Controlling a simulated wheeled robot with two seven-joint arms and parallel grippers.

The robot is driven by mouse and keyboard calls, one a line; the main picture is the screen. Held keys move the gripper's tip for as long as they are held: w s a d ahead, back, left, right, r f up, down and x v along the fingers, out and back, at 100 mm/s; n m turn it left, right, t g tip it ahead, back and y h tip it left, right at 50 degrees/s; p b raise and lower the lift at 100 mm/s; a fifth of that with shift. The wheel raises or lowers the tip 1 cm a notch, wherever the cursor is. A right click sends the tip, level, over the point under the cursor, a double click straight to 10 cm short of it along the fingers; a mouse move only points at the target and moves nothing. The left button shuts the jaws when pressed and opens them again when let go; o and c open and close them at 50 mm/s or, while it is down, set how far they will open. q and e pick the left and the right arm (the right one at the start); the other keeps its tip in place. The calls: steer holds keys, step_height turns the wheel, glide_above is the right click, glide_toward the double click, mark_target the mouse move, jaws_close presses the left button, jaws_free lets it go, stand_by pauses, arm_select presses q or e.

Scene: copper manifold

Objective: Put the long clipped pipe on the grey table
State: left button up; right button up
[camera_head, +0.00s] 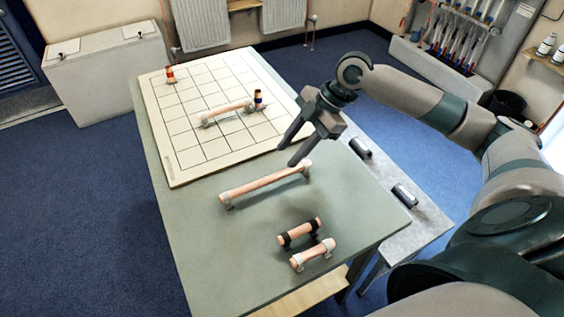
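The long clipped pipe (265,184) is copper-coloured with a pale clip at each end. It lies on the grey-green table (190,235), in front of the gridded board. My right gripper (286,155) is open and empty, its two fingers apart and pointing down to the left. In the picture its fingertips are just above the pipe's right end; I cannot tell the height gap. A lighter grey table (429,216) stands lower along the right side of the grey-green one. My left gripper is not in view.
A white gridded board (190,145) holds another clipped pipe (228,113) and two short upright pieces, red-banded (170,75) and dark-banded (258,100). A black-clipped short pipe (300,233) and a pale-clipped one (313,254) lie at front. Dark cylinders (404,195) sit on the lighter table.

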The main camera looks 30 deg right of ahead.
steer(key=shift+v, duration=1)
